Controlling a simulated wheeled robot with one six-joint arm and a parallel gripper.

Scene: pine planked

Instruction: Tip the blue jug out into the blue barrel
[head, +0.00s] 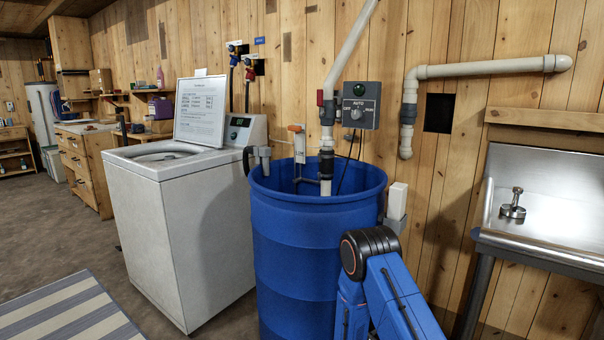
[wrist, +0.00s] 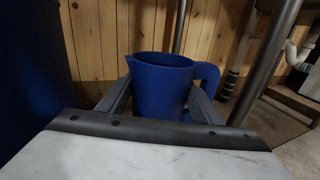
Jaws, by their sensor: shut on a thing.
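The blue barrel (head: 318,240) stands open-topped in the middle of the head view, with a white pipe running down into it. In the wrist view the blue jug (wrist: 163,75) is between the fingers of my gripper (wrist: 162,97), which is shut on it. The jug looks upright, spout to the left and handle to the right; its inside is hidden. A large dark blue surface at the left edge of the wrist view looks like the barrel's side (wrist: 35,60), apart from the jug. The jug and gripper do not show in the head view.
A white washing machine (head: 180,225) with a framed sheet (head: 200,110) on top stands left of the barrel. A control box (head: 358,105) and pipe (head: 343,55) are above the barrel. A metal sink (head: 550,215) is at the right. My blue arm is before the barrel's right side.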

